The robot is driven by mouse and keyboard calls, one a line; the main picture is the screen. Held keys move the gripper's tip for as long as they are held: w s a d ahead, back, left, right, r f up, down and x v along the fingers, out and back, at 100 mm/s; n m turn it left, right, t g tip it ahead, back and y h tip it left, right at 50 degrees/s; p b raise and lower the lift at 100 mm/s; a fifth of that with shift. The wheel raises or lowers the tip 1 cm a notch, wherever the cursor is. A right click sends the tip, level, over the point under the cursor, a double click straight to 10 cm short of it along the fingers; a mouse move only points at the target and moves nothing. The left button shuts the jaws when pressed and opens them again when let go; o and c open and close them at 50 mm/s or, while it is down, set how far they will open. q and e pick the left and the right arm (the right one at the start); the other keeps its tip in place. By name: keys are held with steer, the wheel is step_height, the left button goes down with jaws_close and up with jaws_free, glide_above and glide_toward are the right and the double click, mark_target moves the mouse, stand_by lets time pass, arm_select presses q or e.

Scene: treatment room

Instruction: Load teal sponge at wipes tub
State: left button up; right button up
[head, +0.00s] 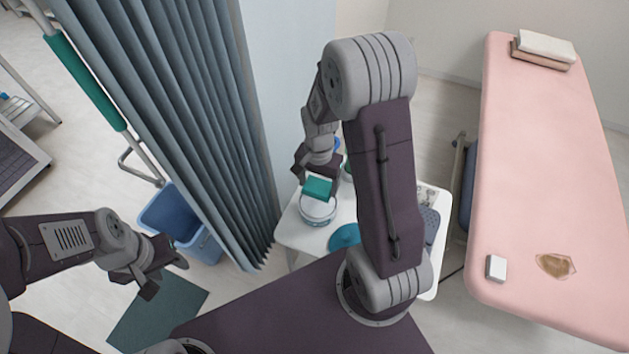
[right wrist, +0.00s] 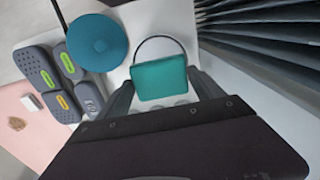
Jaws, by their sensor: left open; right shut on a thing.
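The teal sponge (head: 318,187) is held in my right gripper (head: 317,180), over the round white wipes tub (head: 318,213) on the small white table. In the right wrist view the sponge (right wrist: 160,76) sits between both fingers of the gripper (right wrist: 162,92). The sponge covers part of the tub's top, and a dark curved rim or handle shows behind it. I cannot tell whether the sponge touches the tub. My left gripper (head: 155,274) is open and empty, low at the left, away from the table.
A teal round object (head: 344,237) lies on the white table (head: 290,232) near the tub. Several grey pieces with coloured marks (right wrist: 42,68) lie beside it. A blue-grey curtain (head: 190,120) hangs left, with a blue bin (head: 165,212) beside it. A pink treatment bed (head: 540,150) stands right.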

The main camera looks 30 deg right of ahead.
mark_target(318, 203)
step_height(318, 203, down, 6)
steer(key=b, duration=0.5)
steer(key=shift+f+b, duration=0.1)
steer(key=shift+b, duration=0.25)
steer(key=shift+w, duration=0.1)
steer(key=shift+f, duration=0.45)
stand_by(0.4)
stand_by(1.2)
step_height(318, 203, up, 7)
steer(key=p, duration=0.7)
steer(key=shift+r, duration=0.1)
steer(key=shift+a, duration=0.1)
stand_by(0.4)
